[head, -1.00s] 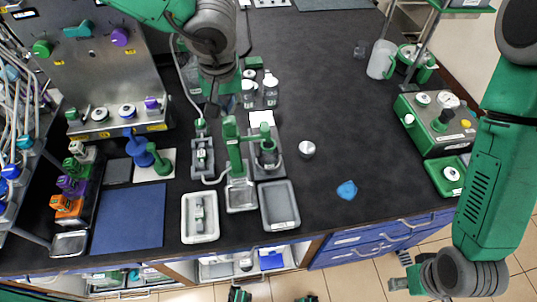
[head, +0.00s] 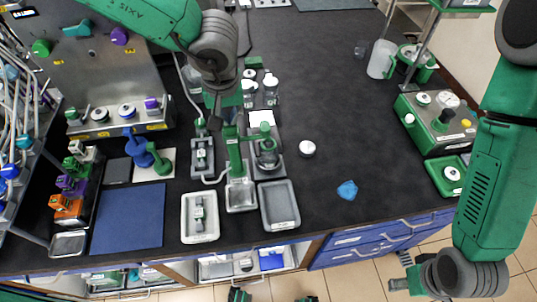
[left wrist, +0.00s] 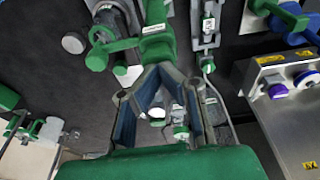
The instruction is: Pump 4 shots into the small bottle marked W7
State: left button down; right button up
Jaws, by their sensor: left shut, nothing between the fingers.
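A green pump stand (head: 234,155) rises from a small grey tray (head: 241,197) at the middle of the bench. Small clear bottles with white lids (head: 270,86) stand behind it; I cannot read a W7 mark on any. My left gripper (head: 224,112) hangs above and just behind the pump stand, partly hidden by its own wrist. In the left wrist view its blue-padded fingers (left wrist: 158,72) meet at the tips, shut and empty, over the green pump head (left wrist: 157,45). I cannot tell if they touch it. My right gripper (head: 402,274) is low at the right, unclear.
A round glass vessel (head: 268,157) stands right of the pump. Grey trays (head: 280,222) and a white tray (head: 187,229) lie in front. A steel panel (head: 95,70) stands left.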

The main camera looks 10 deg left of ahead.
pick_arm(q)
jog(key=shift+f, duration=0.6)
jog(key=shift+r, duration=2.3)
jog(key=shift+r, duration=3)
